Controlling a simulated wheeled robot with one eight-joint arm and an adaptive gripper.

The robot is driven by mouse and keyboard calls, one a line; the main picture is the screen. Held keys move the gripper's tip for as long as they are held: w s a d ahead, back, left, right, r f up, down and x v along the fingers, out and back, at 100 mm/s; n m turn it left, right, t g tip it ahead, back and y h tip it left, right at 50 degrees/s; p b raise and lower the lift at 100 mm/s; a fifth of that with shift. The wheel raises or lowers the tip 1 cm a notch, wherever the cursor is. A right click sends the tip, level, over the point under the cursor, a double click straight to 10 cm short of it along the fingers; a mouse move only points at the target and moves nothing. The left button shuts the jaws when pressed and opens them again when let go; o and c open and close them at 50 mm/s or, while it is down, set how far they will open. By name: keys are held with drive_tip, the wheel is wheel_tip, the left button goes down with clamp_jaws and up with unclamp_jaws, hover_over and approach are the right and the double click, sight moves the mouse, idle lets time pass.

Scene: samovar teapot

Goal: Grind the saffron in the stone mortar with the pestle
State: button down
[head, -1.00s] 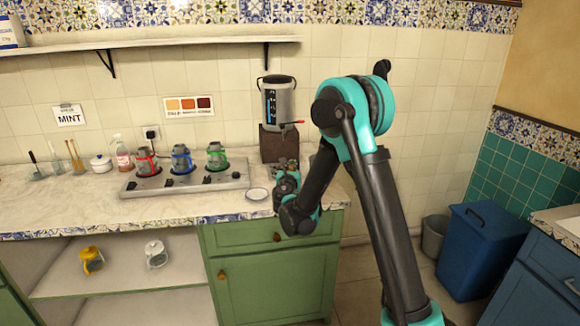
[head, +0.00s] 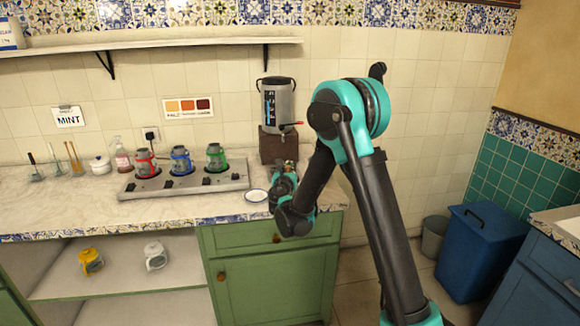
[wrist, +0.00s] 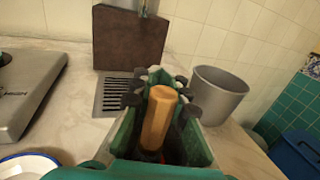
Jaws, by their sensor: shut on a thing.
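My gripper (wrist: 158,112) is shut on an upright wooden rod (wrist: 158,118), which looks like the pestle's handle, in the wrist view. The rod's lower end is hidden among the fingers, with a small patch of dark red beside it. In the head view my gripper (head: 286,178) is over the right end of the counter, in front of the samovar stand, and the rod cannot be made out. A grey, wide-rimmed vessel (wrist: 219,92) stands just beyond the fingers to the right; I cannot tell if it is the stone mortar. No saffron can be clearly identified.
The samovar (head: 278,105) stands on a brown block (head: 272,147), with a drip grate (wrist: 112,92) before it. A blue-rimmed white saucer (head: 257,196) and the stove (head: 150,191) with several coloured pots are to the left. The counter's right edge is close.

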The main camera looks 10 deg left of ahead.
drive_tip(key=shift+s, duration=0.25)
drive_tip(key=shift+w+d, duration=0.4)
drive_tip(key=shift+d, duration=0.45)
drive_tip(key=shift+s+a, duration=0.4)
drive_tip(key=shift+a, duration=0.45)
drive_tip(key=shift+w+d, duration=0.2)
drive_tip(key=shift+d, duration=0.25)
drive_tip(key=shift+w+d, duration=0.2)
drive_tip(key=shift+d, duration=0.25)
drive_tip(key=shift+s+a, duration=0.2)
drive_tip(key=shift+a, duration=0.25)
drive_tip(key=shift+s+a, duration=0.2)
drive_tip(key=shift+a, duration=0.25)
